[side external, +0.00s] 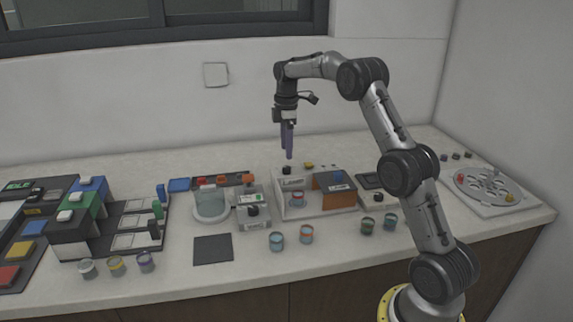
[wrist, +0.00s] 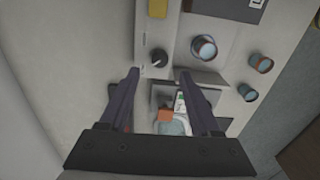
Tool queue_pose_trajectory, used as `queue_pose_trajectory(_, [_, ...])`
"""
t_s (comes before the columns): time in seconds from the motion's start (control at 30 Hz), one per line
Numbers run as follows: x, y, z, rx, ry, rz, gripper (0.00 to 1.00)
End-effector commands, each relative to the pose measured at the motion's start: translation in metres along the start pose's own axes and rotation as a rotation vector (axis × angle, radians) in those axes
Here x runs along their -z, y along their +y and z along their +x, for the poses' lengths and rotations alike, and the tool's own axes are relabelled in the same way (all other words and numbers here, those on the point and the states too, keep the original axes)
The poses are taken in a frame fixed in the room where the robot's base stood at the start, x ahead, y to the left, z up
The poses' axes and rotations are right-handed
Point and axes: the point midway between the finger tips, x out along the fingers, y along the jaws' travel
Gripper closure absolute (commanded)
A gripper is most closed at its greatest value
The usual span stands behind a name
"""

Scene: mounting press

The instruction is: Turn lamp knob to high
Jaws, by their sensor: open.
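A small black knob (wrist: 159,57) with a pale pointer mark sits on a light strip of the white box in the wrist view. It also shows in the side view (side external: 287,170) at the back left of the box. I take it as the lamp knob; its setting labels are too small to read. My gripper (side external: 289,156) points down, a little above the knob. In the wrist view, its two dark purple fingers (wrist: 158,74) are apart and empty, with the knob just beyond the gap between their tips.
The white box (side external: 290,211) holds a small jar (wrist: 204,47) and has an orange panel (side external: 333,191). Two jars (side external: 277,240) (side external: 306,234) stand in front. A yellow piece (wrist: 157,8) lies near the knob.

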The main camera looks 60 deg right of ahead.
Motion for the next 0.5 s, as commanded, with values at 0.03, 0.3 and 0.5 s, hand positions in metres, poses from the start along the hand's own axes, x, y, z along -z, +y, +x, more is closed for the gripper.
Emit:
queue_pose_trajectory(0.03, [0.0, -0.001, 0.011, 0.005, -0.001, 0.0, 0.36])
queue_pose_trajectory(0.3, [0.0, -0.001, 0.052, 0.002, -0.001, 0.0, 0.36])
queue_pose_trajectory(0.5, [0.0, 0.0, 0.064, 0.001, 0.0, 0.0, 0.36])
